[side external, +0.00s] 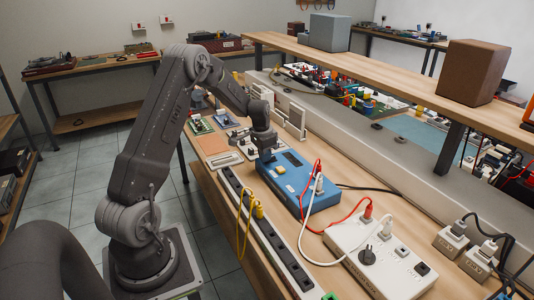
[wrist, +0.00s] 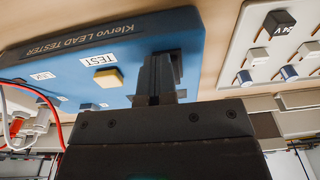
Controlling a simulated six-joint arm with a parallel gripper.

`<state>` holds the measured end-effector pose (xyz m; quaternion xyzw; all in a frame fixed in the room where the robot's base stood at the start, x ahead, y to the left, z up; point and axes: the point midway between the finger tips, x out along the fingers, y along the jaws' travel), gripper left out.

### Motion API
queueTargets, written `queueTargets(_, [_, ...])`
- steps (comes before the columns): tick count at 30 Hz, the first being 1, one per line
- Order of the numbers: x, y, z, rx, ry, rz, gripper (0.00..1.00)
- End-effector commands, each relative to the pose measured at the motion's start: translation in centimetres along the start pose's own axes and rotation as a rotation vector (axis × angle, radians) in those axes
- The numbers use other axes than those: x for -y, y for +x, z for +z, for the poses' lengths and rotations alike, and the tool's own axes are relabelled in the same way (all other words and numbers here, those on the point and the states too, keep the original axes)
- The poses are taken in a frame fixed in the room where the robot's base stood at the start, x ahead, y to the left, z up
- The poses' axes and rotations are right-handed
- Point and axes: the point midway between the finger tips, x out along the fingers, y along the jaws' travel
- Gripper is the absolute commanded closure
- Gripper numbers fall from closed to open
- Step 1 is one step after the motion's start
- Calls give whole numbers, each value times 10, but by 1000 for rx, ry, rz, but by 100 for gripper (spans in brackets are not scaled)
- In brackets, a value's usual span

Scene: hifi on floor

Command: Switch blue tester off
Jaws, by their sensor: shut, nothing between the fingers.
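The blue tester (side external: 307,190) lies on the bench with its face up. In the wrist view the blue tester (wrist: 150,32) reads "Klervo LEAD TESTER", with a yellow button (wrist: 109,78) beside a TEST label. My gripper (side external: 267,156) is shut and empty, low at the tester's far left end. In the wrist view my gripper (wrist: 161,78) points at a dark part by the tester's edge, to the right of the yellow button. The fingers partly hide this dark part; I cannot tell whether it is a switch, its position, or whether they touch it.
A red lead and a white lead run from the tester to a white box (side external: 383,252) at front right. A long dark power strip (side external: 262,232) with a yellow cable lies along the near edge. A white panel marked 24 V (wrist: 275,45) sits beside the tester. A shelf (side external: 385,80) overhangs behind.

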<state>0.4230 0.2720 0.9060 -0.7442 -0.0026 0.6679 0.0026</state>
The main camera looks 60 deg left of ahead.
Motion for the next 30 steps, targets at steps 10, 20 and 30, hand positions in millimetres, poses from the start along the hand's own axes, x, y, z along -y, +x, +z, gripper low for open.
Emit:
queueTargets(10, [-2, 11, 4, 22, 1, 8, 100])
queueTargets(20, [-3, 7, -11, 16, 2, 8, 100])
queueTargets(30, [-4, 5, -12, 15, 2, 10, 100])
